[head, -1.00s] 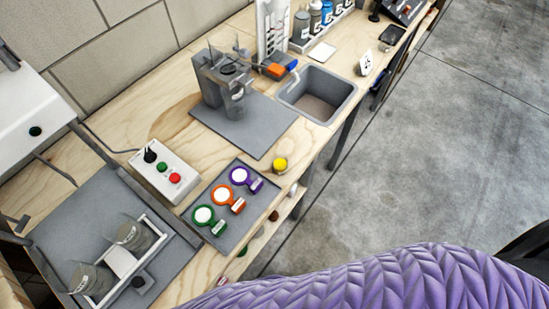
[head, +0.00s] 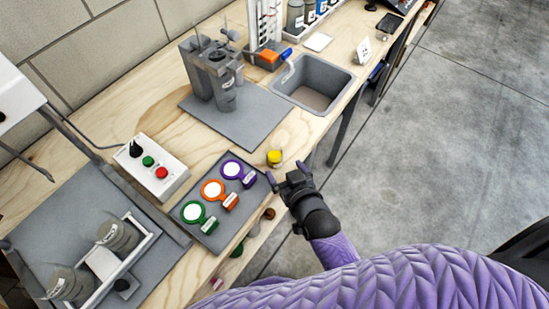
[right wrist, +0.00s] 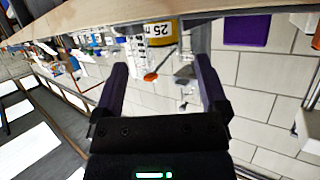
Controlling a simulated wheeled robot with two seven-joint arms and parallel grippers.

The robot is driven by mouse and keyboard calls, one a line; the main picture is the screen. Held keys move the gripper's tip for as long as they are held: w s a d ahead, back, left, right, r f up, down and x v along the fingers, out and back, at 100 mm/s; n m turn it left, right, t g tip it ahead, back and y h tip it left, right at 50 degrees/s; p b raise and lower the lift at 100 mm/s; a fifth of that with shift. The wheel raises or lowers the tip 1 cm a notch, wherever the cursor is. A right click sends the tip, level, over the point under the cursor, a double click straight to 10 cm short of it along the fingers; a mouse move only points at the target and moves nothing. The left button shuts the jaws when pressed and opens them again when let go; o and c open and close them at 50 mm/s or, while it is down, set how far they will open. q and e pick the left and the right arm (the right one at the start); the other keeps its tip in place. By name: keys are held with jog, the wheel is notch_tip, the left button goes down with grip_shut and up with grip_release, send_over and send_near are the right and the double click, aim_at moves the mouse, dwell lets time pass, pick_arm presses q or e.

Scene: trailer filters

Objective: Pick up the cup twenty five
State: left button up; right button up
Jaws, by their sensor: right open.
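The cup twenty five (head: 274,158) is a small yellow cup on the wooden bench, just right of the tray of coloured pieces. In the right wrist view the yellow cup (right wrist: 163,32) shows a label reading "25", ahead of and between my fingers. My right gripper (head: 287,173) is at the bench's front edge, just short of the cup. Its two fingers are spread, with nothing between them, and they also show in the wrist view (right wrist: 160,75). My left gripper is not in view.
A grey tray (head: 212,238) with green, orange and purple handled pieces lies left of the gripper. A button box (head: 152,178), a grey mat (head: 245,130) under a grey device (head: 212,75) and a sink (head: 352,80) are nearby. The bench around the cup is clear.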

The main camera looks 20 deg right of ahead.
aim_at(278, 162)
jog(key=b+x, duration=0.1)
jog(key=x, duration=0.2)
jog(key=b+x, duration=0.1)
jog(key=x, duration=0.2)
jog(key=shift+a+f+b, duration=0.2)
jog(key=shift+f+b, duration=0.1)
jog(key=shift+b, duration=0.1)
jog(key=shift+w, duration=0.4)
jog(key=shift+r, duration=0.1)
grip_shut()
